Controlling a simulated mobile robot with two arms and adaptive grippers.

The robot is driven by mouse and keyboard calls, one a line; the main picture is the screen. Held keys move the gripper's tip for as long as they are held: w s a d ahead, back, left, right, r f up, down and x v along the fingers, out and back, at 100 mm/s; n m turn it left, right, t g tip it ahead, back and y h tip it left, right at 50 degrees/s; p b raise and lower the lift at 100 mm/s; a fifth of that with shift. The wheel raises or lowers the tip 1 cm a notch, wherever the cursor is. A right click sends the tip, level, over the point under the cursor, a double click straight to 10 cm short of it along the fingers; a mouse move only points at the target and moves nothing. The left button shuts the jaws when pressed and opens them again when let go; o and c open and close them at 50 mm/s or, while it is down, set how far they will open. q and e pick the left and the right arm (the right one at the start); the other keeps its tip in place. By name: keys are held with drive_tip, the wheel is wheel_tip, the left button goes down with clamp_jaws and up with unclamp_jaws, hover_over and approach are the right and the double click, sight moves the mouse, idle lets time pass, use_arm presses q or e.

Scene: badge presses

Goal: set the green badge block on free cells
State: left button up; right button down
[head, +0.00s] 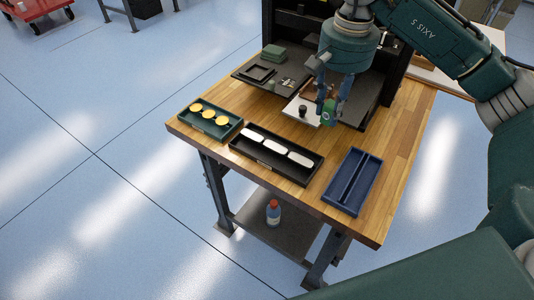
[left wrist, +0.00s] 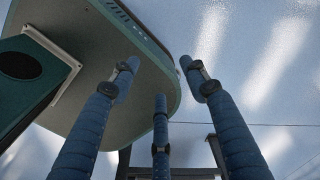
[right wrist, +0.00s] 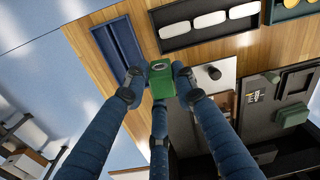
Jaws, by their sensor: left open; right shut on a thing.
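My right gripper (head: 331,102) is shut on a green badge block (head: 329,111) and holds it over the workbench, near a light plate with a black knob (head: 303,111). In the right wrist view the green block (right wrist: 161,82), with a round ring mark on top, sits between the blue fingertips (right wrist: 160,76). Its underside is hidden, and I cannot tell whether it touches anything. A second green block (head: 273,53) lies on the dark panel behind; it also shows in the right wrist view (right wrist: 292,115). My left gripper (left wrist: 160,78) is open and empty, away from the bench.
A green tray (head: 237,124) with yellow discs, a black tray (head: 270,159) with white ovals and an empty navy tray (head: 350,182) with two long slots line the bench front. A small square black frame (head: 257,72) sits on the dark panel. Bare wood (head: 330,150) lies between trays and plate.

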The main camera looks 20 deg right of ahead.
drive_tip(key=w+d+m, duration=0.3)
drive_tip(key=d, duration=0.2)
use_arm(q)
drive_tip(key=w+d+t, duration=0.1)
drive_tip(key=w, duration=0.7)
use_arm(e)
drive_tip(key=shift+m, duration=0.3)
wheel_tip(320, 180, down, 14)
drive_tip(key=shift+d+f+p, duration=0.15)
drive_tip(key=shift+f+p, duration=0.1)
drive_tip(key=shift+p, duration=0.75)
drive_tip(key=shift+f, duration=0.3)
wheel_tip(320, 180, down, 4)
drive_tip(key=shift+r+p, duration=0.15)
drive_tip(key=shift+p, duration=0.45)
drive_tip(key=shift+f, duration=0.2)
use_arm(q)
drive_tip(key=s+r, duration=0.3)
drive_tip(key=shift+s+a+r, duration=0.15)
drive_tip(key=shift+s+a, duration=0.05)
drive_tip(key=shift+a, duration=0.15)
use_arm(e)
drive_tip(key=c, duration=1.4)
unclamp_jaws()
